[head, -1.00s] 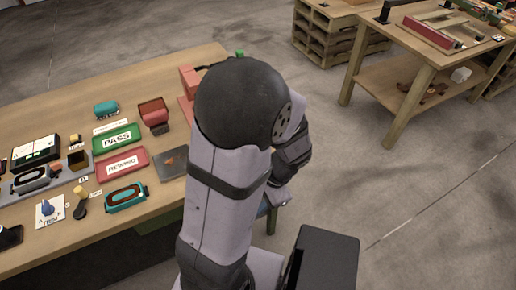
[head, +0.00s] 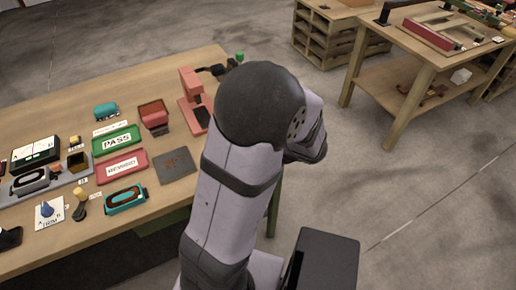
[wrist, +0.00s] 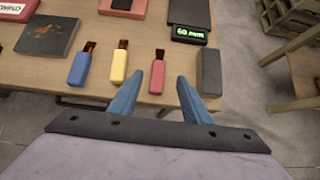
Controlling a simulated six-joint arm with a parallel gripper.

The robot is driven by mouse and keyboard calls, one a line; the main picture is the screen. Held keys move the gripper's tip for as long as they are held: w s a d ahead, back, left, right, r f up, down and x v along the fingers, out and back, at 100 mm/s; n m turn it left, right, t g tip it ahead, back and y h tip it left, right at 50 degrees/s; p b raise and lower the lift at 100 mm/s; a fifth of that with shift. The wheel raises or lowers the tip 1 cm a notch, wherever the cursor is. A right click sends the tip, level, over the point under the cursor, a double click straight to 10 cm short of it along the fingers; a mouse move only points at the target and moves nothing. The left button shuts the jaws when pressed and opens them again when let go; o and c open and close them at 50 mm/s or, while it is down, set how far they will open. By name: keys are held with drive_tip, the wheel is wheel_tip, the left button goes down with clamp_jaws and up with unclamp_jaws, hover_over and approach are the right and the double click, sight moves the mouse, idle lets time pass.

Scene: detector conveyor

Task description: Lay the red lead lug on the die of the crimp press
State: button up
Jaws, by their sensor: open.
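The red crimp press (head: 191,85) stands at the bench's far right in the head view. In the wrist view its base (wrist: 122,9) is cut off at the top. The lugs are hidden in the head view.
A dark mat (wrist: 47,36) lies left of the lugs. A dark device with a green display (wrist: 188,32) and a grey block (wrist: 209,72) lie to their right. Green and red trays (head: 120,165) stand left on the bench. Another table (head: 440,50) is at the back right.

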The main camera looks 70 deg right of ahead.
drive_tip(key=shift+x, duration=3.7)
drive_tip(key=shift+w, duration=0.1)
drive_tip(key=shift+r, duration=0.1)
clamp_jaws()
